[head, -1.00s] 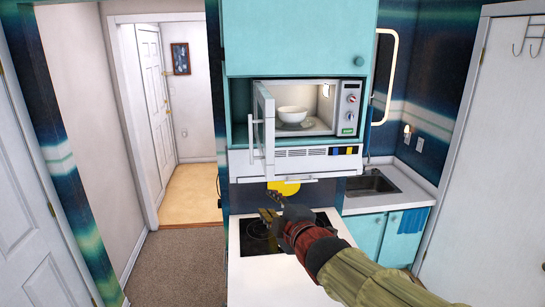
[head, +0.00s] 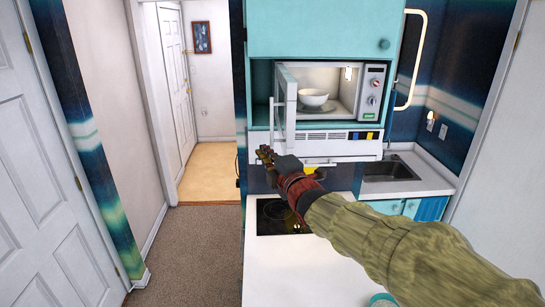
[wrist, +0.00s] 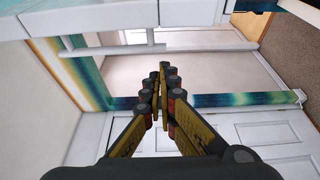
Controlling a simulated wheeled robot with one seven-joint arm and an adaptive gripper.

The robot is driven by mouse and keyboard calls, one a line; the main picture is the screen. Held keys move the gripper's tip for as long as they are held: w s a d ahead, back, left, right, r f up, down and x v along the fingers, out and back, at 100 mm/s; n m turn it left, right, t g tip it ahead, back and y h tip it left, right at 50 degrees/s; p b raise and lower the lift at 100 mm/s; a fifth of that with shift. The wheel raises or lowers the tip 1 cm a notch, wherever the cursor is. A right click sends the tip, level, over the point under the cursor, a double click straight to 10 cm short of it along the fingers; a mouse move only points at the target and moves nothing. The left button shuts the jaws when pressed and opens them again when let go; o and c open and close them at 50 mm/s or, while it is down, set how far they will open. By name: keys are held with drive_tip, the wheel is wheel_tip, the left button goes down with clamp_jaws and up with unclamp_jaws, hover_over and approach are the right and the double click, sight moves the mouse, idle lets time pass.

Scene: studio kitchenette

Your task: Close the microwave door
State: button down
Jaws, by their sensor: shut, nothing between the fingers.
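The microwave (head: 374,85) sits in a turquoise cabinet, its inside lit. Its white door (head: 288,92) is hinged on the left and stands wide open, swung toward me. The door's vertical handle (head: 273,118) is on its outer, left side. My gripper (head: 264,153) is shut and empty, just below and left of the door's lower end; I cannot tell whether it touches. In the wrist view my gripper (wrist: 163,75) shows closed fingers, with a pale bar (wrist: 110,50) that looks like the handle beyond and above them.
A white bowl (head: 314,99) stands on a plate inside the microwave. Below are a range hood (head: 335,146), a black cooktop (head: 272,218) and a white counter (head: 300,265). A sink (head: 391,168) is on the right. Carpeted floor (head: 205,250) is open on the left.

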drive_tip(key=d, duration=0.1)
drive_tip(key=d+p, duration=0.1)
drive_tip(key=d, duration=0.1)
drive_tip(key=shift+w+d+p, duration=0.3)
drive_tip(key=shift+d, duration=0.1)
drive_tip(key=shift+d, duration=0.1)
